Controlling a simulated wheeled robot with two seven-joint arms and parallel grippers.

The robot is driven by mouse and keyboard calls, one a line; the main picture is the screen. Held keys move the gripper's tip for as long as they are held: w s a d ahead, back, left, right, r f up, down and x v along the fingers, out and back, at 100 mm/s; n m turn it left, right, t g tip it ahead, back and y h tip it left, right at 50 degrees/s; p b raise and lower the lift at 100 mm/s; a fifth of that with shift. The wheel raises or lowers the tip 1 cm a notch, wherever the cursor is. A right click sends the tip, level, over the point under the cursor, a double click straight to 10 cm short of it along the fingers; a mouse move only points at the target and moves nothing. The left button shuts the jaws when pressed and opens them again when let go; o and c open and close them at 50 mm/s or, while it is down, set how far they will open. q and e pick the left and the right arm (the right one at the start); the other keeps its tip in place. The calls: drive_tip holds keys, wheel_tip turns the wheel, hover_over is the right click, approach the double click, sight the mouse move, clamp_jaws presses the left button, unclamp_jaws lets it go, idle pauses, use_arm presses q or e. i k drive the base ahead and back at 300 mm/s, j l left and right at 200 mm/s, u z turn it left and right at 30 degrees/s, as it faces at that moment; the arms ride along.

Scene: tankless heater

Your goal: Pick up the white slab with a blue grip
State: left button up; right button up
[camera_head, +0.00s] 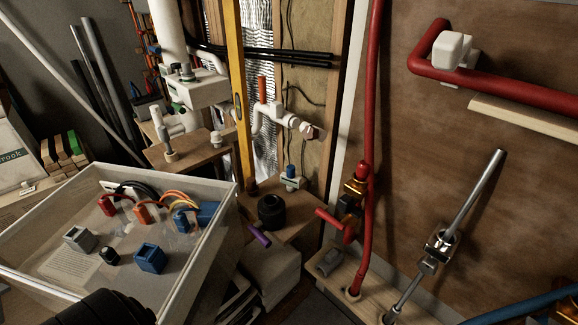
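A small white piece with a blue upright part (291,178) stands on the wooden ledge in the middle of the view, close to the wall studs. It is the thing that best fits the white slab with a blue grip, but it is too small to make out its exact shape. No gripper fingers show. A dark rounded part at the bottom left edge may be mine, but no fingertips can be seen on it.
A pale open bin (226,215) holds connectors and wires at left. A black ring-like part (271,210) and a purple-handled piece (259,236) are near the ledge. A red pipe (368,120) and a silver rod (474,192) stand to the right.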

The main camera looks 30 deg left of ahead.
sight(289, 178)
drive_tip(key=u, duration=0.95)
